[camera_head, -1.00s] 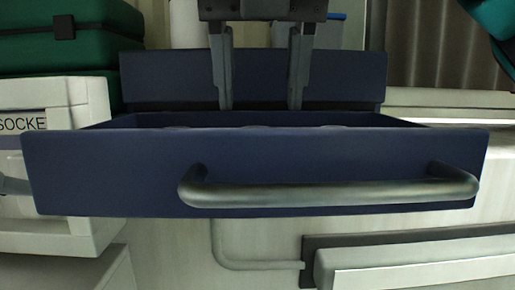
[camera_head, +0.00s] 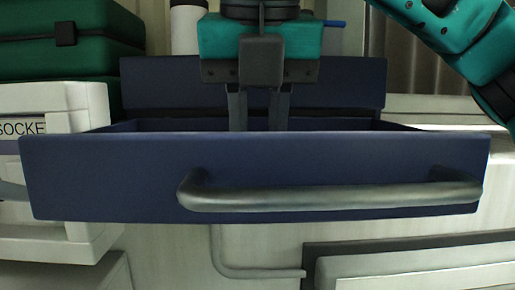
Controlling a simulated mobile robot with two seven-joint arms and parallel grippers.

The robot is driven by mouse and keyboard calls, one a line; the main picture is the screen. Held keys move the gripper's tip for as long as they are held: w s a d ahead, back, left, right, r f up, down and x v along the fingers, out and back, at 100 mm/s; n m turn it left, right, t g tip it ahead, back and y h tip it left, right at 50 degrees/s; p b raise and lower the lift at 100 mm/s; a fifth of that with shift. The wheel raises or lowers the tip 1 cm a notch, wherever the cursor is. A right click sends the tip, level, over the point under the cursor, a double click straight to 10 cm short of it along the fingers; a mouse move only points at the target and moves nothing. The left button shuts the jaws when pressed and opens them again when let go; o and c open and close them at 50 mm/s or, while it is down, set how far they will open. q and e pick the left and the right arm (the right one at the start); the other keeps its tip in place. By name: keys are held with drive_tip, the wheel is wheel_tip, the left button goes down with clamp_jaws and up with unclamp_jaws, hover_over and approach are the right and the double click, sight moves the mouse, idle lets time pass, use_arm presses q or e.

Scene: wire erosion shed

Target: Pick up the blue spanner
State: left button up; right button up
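My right gripper (camera_head: 259,128) points down into the open dark blue drawer (camera_head: 100,178) at the middle of the picture. Its two fingers stand a narrow gap apart. The fingertips are hidden behind the drawer front, so I cannot tell whether they hold anything. I cannot make out the blue spanner; most of the drawer's inside is hidden by its front. My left gripper is not in view.
The drawer has a grey bar handle (camera_head: 330,195). Green cases (camera_head: 65,60) and a white box marked SOCKE (camera_head: 85,115) stand at the left. A white cylinder (camera_head: 187,28) and a thin blue item (camera_head: 335,23) show behind. My teal arm link fills the upper right.

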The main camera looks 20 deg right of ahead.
clamp_jaws()
drive_tip(key=shift+r, duration=0.25)
